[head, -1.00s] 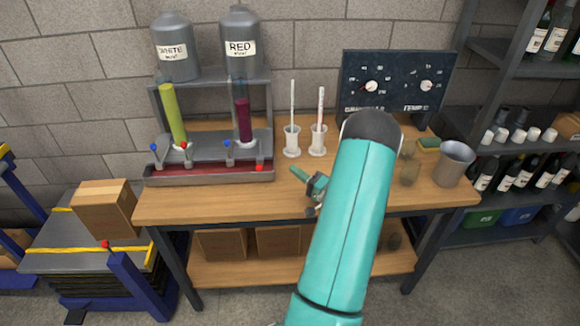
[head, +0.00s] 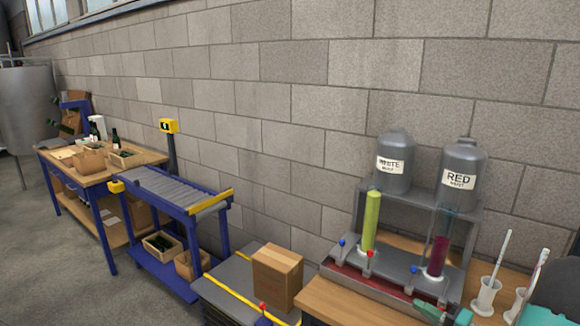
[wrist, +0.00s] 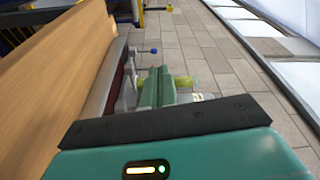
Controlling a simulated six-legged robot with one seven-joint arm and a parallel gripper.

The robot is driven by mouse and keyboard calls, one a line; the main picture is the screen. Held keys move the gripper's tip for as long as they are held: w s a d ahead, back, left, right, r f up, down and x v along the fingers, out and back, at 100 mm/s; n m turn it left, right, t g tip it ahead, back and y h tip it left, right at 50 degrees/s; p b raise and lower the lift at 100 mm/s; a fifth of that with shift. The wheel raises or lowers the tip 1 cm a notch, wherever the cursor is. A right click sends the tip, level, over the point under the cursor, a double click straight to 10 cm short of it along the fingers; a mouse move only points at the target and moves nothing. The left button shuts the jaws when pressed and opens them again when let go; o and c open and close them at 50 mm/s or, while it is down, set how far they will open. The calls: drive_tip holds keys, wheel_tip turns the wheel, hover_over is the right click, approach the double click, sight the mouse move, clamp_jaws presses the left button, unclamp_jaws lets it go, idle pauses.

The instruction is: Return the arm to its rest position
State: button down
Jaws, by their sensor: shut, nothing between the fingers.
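My gripper (head: 432,311) shows at the bottom right of the head view, just in front of the right end of the dispenser's red drip tray (head: 372,287). It is teal and its fingers are closed with nothing held. In the wrist view the closed teal fingers (wrist: 166,88) point away from me, with the wooden table top (wrist: 52,75) to the left. My teal arm is bent at the lower right edge of the head view, and most of it is out of frame.
White (head: 393,162) and red (head: 460,178) wine tanks stand above yellow-green (head: 371,221) and dark red (head: 437,256) cylinders. Two white holders with thin tubes stand right of them. A cardboard box (head: 277,276) sits on the lift table. A roller conveyor (head: 178,187) and bottle table are left; the floor there is open.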

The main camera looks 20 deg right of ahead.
drive_tip(key=s+a+r+n+g, duration=0.15)
drive_tip(key=a+g, duration=0.25)
drive_tip(key=a, duration=0.4)
drive_tip(key=s+a+r+n+g+y, duration=0.1)
drive_tip(key=a+r+n+g, duration=0.25)
drive_tip(key=a, duration=0.45)
drive_tip(key=s+a+r+n+g, duration=0.1)
drive_tip(key=a+r+g, duration=0.1)
drive_tip(key=a+g, duration=0.5)
drive_tip(key=s+a+r+n+t+h, duration=0.3)
drive_tip(key=s+a+r+h, duration=0.3)
drive_tip(key=s+a+h, duration=0.2)
drive_tip(key=shift+s+a+r+n+t+h, duration=0.3)
drive_tip(key=shift+s+n+h, duration=0.35)
drive_tip(key=shift+s, duration=0.6)
